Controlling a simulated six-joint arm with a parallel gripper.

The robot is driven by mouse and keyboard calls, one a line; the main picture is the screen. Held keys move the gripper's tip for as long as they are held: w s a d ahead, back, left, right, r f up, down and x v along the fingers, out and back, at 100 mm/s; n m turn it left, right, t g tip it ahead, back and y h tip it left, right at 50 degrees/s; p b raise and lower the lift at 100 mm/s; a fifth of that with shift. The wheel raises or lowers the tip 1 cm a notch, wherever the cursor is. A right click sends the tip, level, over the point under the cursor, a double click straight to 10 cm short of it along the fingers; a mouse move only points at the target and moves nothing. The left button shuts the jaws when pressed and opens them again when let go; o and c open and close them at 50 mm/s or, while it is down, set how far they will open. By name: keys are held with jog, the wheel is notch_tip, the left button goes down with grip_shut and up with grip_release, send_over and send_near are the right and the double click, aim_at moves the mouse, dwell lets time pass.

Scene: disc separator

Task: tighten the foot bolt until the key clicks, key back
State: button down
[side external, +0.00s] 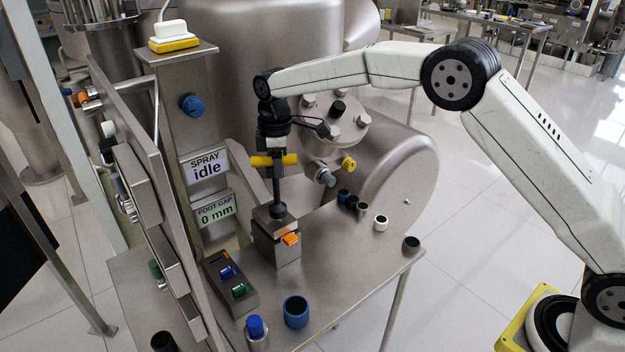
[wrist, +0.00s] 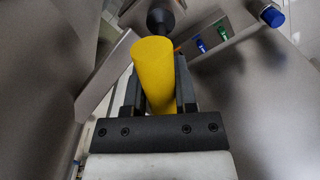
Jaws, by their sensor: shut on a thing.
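The key has a yellow crossbar handle (side external: 261,161) and a dark upright shaft (side external: 277,190). My gripper (side external: 275,152) points down and is shut on the handle, which also shows between the jaws in the wrist view (wrist: 154,72). The shaft's dark lower end (side external: 278,211) meets the top of a steel block (side external: 274,243) with an orange tab (side external: 290,239). I cannot tell whether it sits in the block or on a bolt there; the bolt head is hidden. A label (side external: 216,211) reads "FOOT GAP 0 mm".
A "SPRAY idle" label (side external: 207,168) is on the column behind. Several small dark and white sockets (side external: 380,222) stand to the right, beside the large drum (side external: 400,170).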

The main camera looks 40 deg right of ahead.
jog(key=m, duration=0.4)
jog(key=shift+s+a, duration=0.1)
jog(key=shift+a, duration=0.05)
dwell(0.4)
jog(key=m, duration=0.4)
jog(key=shift+a+f+m, duration=0.1)
jog(key=shift+a+m, duration=0.05)
jog(key=shift+m, duration=1.35)
jog(key=shift+a+f+m, duration=0.1)
jog(key=shift+a+m, duration=0.05)
jog(key=shift+m, duration=1.05)
jog(key=shift+a+m, duration=0.1)
jog(key=shift+m, duration=2.1)
